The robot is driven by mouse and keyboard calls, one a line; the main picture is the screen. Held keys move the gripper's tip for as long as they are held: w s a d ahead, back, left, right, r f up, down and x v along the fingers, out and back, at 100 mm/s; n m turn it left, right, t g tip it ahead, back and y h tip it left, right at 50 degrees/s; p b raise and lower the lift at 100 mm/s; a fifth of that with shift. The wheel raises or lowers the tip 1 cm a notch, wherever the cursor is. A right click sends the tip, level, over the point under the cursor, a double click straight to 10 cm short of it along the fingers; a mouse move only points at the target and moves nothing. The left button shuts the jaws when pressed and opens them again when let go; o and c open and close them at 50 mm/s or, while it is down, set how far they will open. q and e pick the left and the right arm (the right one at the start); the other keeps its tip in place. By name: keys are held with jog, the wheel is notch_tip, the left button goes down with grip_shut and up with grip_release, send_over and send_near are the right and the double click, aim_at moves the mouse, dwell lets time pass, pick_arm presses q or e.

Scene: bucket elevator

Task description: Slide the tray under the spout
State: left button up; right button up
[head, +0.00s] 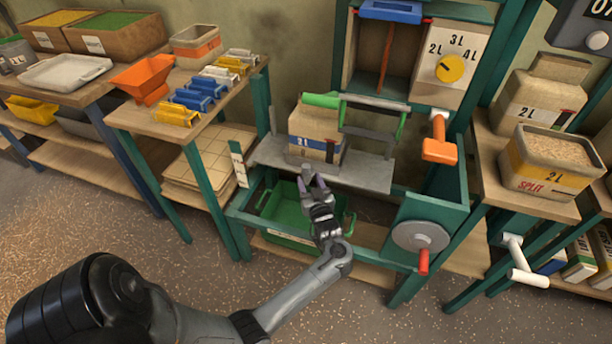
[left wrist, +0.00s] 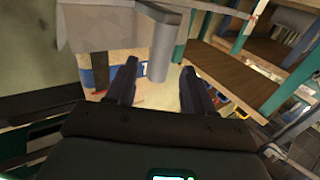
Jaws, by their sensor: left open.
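A green tray (head: 285,218) sits low inside the teal frame of the elevator, partly hidden by my left gripper and the grey shelf. My left gripper (head: 312,182) is open and empty, in front of the grey shelf (head: 365,172) and above the tray. A paper bag (head: 315,130) with a blue label stands on that shelf, just beyond the fingertips. In the left wrist view, a pale surface with a blue label marked 1 shows between the open fingers (left wrist: 161,88), beside a grey post. I cannot clearly make out the spout. My right gripper is not in view.
A crank wheel (head: 420,237) with a red handle is at the frame's right. An orange-handled lever (head: 439,145) hangs above it. The floor in front is clear.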

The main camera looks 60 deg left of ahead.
aim_at(307, 175)
pick_arm(q)
jog(key=shift+b+x, duration=0.8)
jog(key=shift+x, duration=1.65)
grip_shut()
